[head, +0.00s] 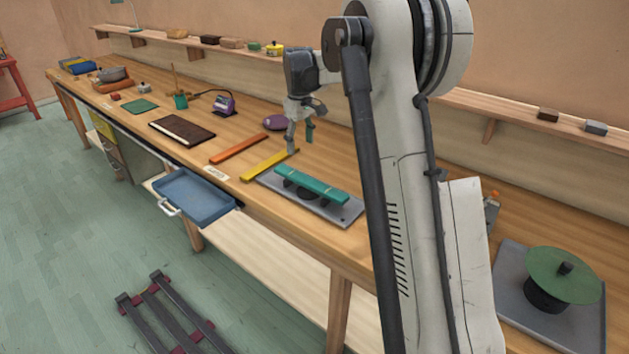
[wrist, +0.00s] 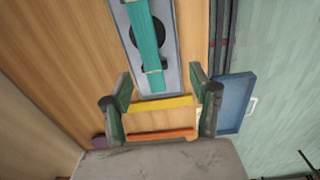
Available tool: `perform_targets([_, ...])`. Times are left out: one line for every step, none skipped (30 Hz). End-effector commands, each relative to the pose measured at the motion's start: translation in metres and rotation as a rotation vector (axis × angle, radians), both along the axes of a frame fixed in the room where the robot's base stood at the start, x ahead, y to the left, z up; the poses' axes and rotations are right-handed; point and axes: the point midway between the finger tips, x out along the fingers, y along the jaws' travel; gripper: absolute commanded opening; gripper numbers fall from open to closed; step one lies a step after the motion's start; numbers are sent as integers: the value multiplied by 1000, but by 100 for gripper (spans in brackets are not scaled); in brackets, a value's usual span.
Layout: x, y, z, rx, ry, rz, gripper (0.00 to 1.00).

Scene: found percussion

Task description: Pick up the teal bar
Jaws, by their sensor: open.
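The teal bar (head: 310,184) lies across dark round supports on a grey plate (head: 342,213) on the long wooden bench. In the wrist view the teal bar (wrist: 146,45) runs lengthwise up the picture, beyond my fingertips, with the grey plate (wrist: 172,72) under it. My gripper (head: 300,142) is open and empty, above the bench near the far-left end of the grey plate. In the wrist view my gripper (wrist: 158,85) has its two fingers spread wide, with the near end of the teal bar showing between and beyond them.
A yellow bar (head: 265,165) and an orange bar (head: 238,149) lie to the left of the plate. A dark board (head: 181,130) lies farther left. A blue tray (head: 193,192) sits at the bench front. A green disc (head: 562,272) stands at right.

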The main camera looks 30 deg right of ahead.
Motion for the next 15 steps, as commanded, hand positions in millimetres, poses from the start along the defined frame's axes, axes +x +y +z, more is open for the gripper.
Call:
perform_targets([6, -6, -4, 2, 11, 5, 57])
perform_targets([9, -8, -7, 4, 17, 10, 57])
perform_targets([11, -11, -10, 5, 22, 14, 57])
perform_targets([13, -13, -12, 7, 26, 16, 57])
perform_targets([14, -15, -13, 7, 29, 18, 57])
perform_targets([15, -16, -15, 8, 32, 20, 57])
perform_targets([16, -17, -17, 9, 34, 21, 57])
perform_targets([16, -18, -19, 9, 35, 22, 57])
perform_targets([17, -18, -22, 9, 36, 23, 57])
perform_targets([17, -18, -25, 9, 36, 23, 57])
perform_targets([17, -18, -28, 9, 36, 23, 57])
perform_targets([17, -18, -34, 9, 36, 23, 57])
perform_targets([17, -18, -39, 9, 36, 23, 57])
perform_targets([16, -18, -45, 9, 36, 23, 57])
perform_targets([16, -18, -53, 9, 36, 23, 57])
